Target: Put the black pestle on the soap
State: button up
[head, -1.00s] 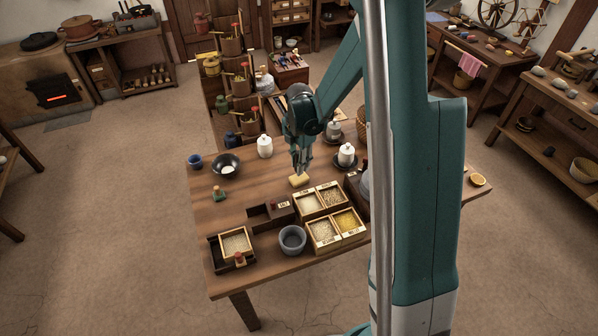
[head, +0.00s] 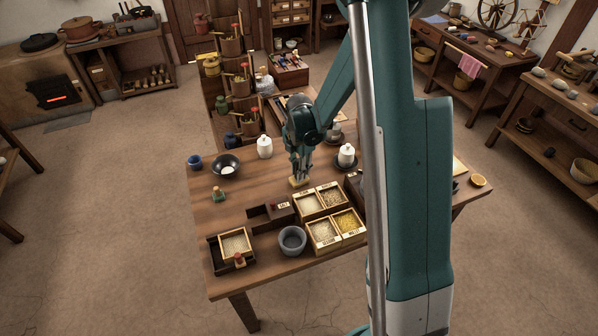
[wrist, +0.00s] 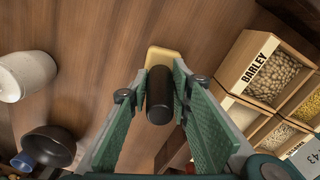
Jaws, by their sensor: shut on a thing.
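The black pestle (wrist: 159,98) is a short dark cylinder between the fingers of my gripper (wrist: 160,85) in the wrist view. My gripper is shut on it. The soap (wrist: 164,56) is a pale yellow block on the wooden table, partly hidden behind the pestle in that view. In the head view my gripper (head: 300,176) is right above the soap (head: 298,184), and only a little of the soap shows below the fingers. I cannot tell whether the pestle touches the soap.
Labelled grain boxes (head: 325,234) stand close in front of the soap. A grey mortar-like pot (head: 292,240) is nearer the front edge. A white jar (head: 265,147) and a dark bowl (head: 226,165) stand to the left. Another white lidded jar (head: 346,156) is to the right.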

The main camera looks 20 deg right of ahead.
jog(key=shift+f, duration=0.15)
jog(key=o, duration=0.9)
jog(key=shift+r, duration=0.25)
notch_tip(320, 180, up, 12)
jog(key=shift+f+p, duration=0.1)
jog(key=shift+p, duration=0.75)
